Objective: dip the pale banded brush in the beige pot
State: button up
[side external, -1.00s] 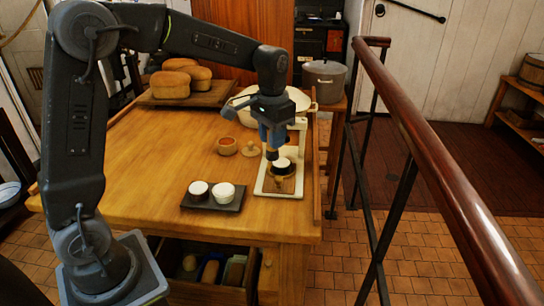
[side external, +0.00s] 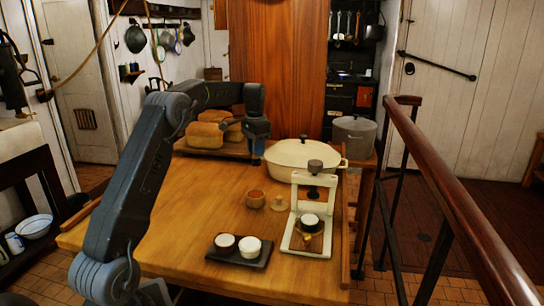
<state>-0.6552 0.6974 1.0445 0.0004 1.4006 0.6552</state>
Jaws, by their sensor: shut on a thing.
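My gripper (side external: 257,158) hangs pointing down at the back left of the table, beside the loaves and left of the large cream pot. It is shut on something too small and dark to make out. I cannot identify the pale banded brush. A dark tray (side external: 240,260) holds two small white-topped pots (side external: 224,242) (side external: 248,246).
Loaves (side external: 205,136) sit at the back left. The table's left front is clear.

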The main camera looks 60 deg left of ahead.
aim_at(255, 161)
jog(key=f, duration=0.2)
jog(key=a+f, duration=0.1)
jog(key=f, duration=0.1)
jog(key=shift+s+f, duration=0.1)
jog(key=shift+f, duration=0.1)
jog(key=shift+d+f, duration=0.1)
jog(key=shift+f, duration=3.2)
jog(key=shift+f, duration=0.6)
jog(key=shift+r, duration=3.6)
